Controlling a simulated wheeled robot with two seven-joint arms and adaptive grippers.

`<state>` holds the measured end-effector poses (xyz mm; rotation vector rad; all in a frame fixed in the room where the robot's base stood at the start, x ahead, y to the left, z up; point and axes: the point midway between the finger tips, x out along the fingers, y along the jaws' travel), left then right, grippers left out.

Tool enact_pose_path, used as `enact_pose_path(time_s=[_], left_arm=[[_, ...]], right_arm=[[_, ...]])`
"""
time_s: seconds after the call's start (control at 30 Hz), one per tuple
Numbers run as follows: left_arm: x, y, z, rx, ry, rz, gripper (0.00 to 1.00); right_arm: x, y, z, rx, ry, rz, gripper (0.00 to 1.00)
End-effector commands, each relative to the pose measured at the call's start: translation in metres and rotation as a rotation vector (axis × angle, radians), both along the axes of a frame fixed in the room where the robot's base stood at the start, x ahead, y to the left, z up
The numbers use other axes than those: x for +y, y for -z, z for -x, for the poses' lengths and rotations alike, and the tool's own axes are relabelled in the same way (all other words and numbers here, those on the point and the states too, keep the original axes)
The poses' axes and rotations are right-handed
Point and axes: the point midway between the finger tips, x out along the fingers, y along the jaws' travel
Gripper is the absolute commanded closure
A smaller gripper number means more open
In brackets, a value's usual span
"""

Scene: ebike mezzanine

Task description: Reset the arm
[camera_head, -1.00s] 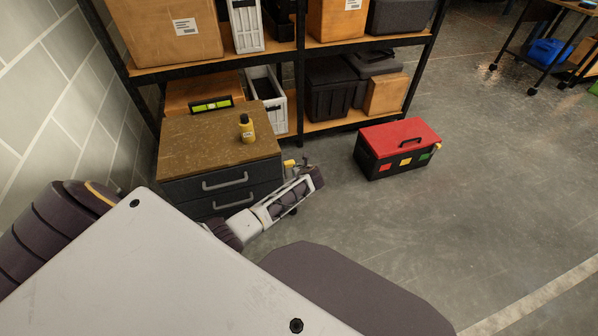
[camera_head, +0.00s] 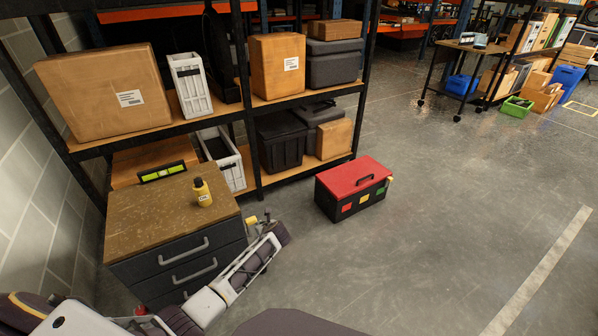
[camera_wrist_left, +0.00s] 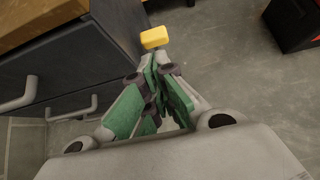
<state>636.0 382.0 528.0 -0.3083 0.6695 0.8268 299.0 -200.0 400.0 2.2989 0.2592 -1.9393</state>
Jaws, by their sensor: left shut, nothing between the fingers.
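My left arm reaches in from the bottom left of the head view. Its left gripper (camera_head: 260,224) is beside the right side of the dark drawer cabinet (camera_head: 178,268), over the floor. In the left wrist view the green-sided fingers (camera_wrist_left: 152,72) come together with nothing held between them. A small yellow piece (camera_wrist_left: 154,37) shows just past the fingertips; I cannot tell what it is. The cabinet front with its handles (camera_wrist_left: 22,96) is at the left of that view. My right gripper is not in view.
A yellow bottle (camera_head: 202,192) and a green level (camera_head: 162,171) are on or by the cabinet top. A red-lidded toolbox (camera_head: 352,190) stands on the floor to the right. Shelving with boxes (camera_head: 278,66) is behind. The floor at right is open.

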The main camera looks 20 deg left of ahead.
Motion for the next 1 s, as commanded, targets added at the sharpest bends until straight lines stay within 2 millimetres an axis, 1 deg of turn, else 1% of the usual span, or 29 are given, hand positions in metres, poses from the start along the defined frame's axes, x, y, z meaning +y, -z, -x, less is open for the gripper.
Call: enact_pose_path(time_s=[0.2,0.37,0.73,1.0], left_arm=[[0.0,0.0,0.0,-0.01,-0.011,0.008,1.0],[0.0,0.0,0.0,-0.053,-0.06,0.045,1.0],[-0.002,0.002,0.0,-0.259,-0.305,0.24,1.0],[-0.012,0.003,-0.001,-0.414,-0.512,0.435,1.0]], right_arm=[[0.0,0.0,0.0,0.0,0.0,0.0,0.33],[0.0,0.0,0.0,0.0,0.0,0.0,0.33],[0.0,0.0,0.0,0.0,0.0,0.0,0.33],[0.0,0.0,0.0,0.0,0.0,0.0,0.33]])
